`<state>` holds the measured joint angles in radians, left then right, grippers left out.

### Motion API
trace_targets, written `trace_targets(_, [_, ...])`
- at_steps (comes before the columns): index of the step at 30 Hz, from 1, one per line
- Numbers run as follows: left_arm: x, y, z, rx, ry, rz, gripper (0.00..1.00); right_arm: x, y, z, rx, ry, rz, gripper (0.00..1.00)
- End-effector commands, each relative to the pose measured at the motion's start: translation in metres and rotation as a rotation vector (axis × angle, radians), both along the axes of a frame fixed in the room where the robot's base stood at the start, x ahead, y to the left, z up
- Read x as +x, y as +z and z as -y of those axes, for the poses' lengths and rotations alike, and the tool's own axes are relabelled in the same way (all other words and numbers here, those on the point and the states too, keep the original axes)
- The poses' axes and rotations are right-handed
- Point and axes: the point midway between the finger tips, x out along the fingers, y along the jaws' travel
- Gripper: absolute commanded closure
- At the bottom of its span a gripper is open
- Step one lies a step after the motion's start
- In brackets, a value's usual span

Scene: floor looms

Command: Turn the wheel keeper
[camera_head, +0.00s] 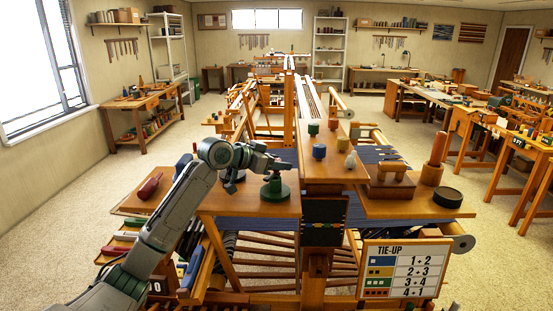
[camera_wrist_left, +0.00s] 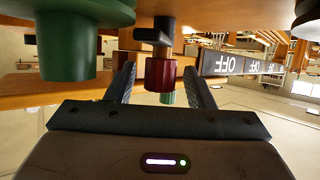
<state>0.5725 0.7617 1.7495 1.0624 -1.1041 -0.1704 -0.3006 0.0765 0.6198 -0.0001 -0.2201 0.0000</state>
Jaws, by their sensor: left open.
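My left gripper (camera_head: 290,168) reaches in from the left in the head view, just above a green round-based piece (camera_head: 275,191) on the wooden bench top. In the left wrist view, which looks upside down, its two dark fingers stand apart. A dark red collar with a black handle-like top (camera_wrist_left: 160,74) shows between the fingers, with no clear contact. I cannot tell for sure whether this is the wheel keeper. A large green knob (camera_wrist_left: 70,45) is at the upper left of that view. My right gripper is not in view.
A dark strip reading OFF (camera_wrist_left: 232,64) appears inverted beside the collar. On the bench stand a blue spool (camera_head: 319,151), a wooden cylinder (camera_head: 432,172) and a black disc (camera_head: 447,197). A TIE-UP sign (camera_head: 405,268) hangs in front. A dark red shuttle (camera_head: 150,186) lies left.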

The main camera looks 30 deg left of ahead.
Motion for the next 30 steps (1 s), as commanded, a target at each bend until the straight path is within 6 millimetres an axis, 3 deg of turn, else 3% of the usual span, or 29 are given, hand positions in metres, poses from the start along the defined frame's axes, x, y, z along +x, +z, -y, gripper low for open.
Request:
trace_targets(8, [0.001, -0.001, 0.000, 0.000, 0.000, 0.000, 0.52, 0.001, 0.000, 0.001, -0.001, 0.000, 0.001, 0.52])
trace_targets(15, [0.001, -0.001, 0.000, 0.000, 0.000, 0.000, 0.97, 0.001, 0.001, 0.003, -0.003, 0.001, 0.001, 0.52])
trace_targets(30, [0.001, 0.002, 0.002, -0.001, 0.143, 0.000, 0.97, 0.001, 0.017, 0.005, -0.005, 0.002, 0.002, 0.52])
